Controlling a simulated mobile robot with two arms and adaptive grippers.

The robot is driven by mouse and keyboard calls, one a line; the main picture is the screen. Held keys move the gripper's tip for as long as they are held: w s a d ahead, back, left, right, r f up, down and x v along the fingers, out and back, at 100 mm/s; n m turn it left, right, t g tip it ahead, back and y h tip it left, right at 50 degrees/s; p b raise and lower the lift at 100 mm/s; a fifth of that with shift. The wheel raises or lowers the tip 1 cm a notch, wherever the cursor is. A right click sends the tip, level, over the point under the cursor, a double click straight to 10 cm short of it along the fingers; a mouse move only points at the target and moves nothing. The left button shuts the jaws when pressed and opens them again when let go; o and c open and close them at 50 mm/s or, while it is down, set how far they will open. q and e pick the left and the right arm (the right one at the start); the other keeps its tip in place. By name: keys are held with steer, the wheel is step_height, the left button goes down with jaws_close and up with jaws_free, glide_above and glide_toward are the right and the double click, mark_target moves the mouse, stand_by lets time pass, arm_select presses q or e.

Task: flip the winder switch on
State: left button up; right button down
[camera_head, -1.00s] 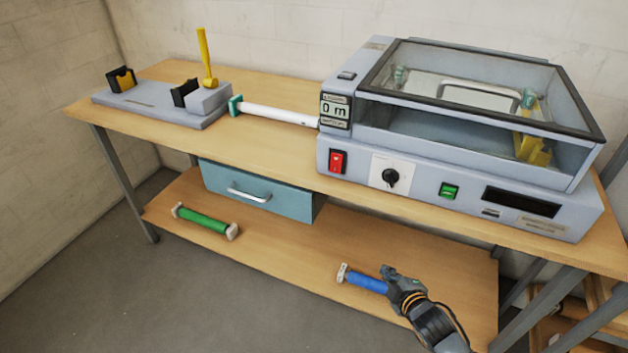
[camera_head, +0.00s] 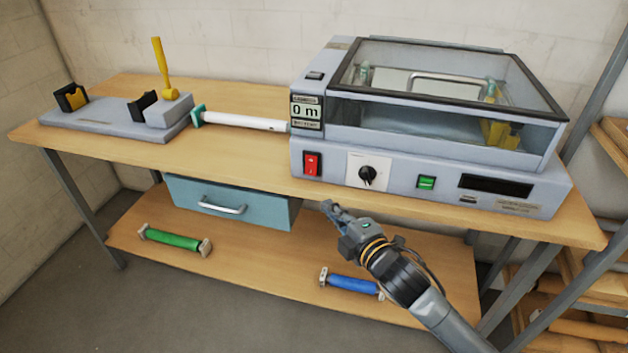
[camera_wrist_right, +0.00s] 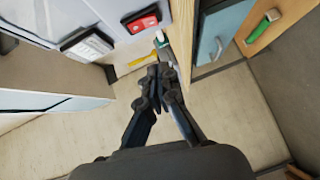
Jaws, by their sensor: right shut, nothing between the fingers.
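The laminator (camera_head: 340,150) stands on the bench. Its front carries a red rocker switch (camera_head: 312,164) at the left, a black dial (camera_head: 368,175) on a white plate and a green switch (camera_head: 426,183). A small dark rocker (camera_head: 315,76) sits on top, above the 0 m display (camera_head: 306,111). I cannot tell which one is the winder switch. My right gripper (camera_head: 330,207) is shut and empty, in front of the bench edge, below the red switch and apart from it. In the right wrist view the fingertips (camera_wrist_right: 160,72) are near the red switch (camera_wrist_right: 141,24). My left gripper is not in view.
A white roll (camera_head: 245,121) runs from the laminator to a grey stand (camera_head: 100,124) with a yellow lever (camera_head: 161,65). A blue drawer (camera_head: 190,195) hangs under the bench. Green (camera_head: 174,239) and blue (camera_head: 352,283) rolls lie on the lower shelf.

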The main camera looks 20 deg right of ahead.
steer(key=p, duration=0.1)
glide_toward(309, 173)
steer(key=w+a, duration=0.3)
steer(key=a, duration=0.1)
steer(key=w+d, duration=0.2)
steer(key=w, duration=0.1)
steer(key=shift+d+f+p, duration=0.2)
steer(key=shift+f+p, duration=0.15)
steer(key=shift+f, duration=0.05)
steer(key=shift+w+d+f+b, duration=0.2)
steer(key=shift+f+b, duration=0.25)
steer(key=shift+b, duration=0.6)
steer(key=shift+w+r+n+t, duration=0.15)
steer(key=shift+r+n+t, duration=0.15)
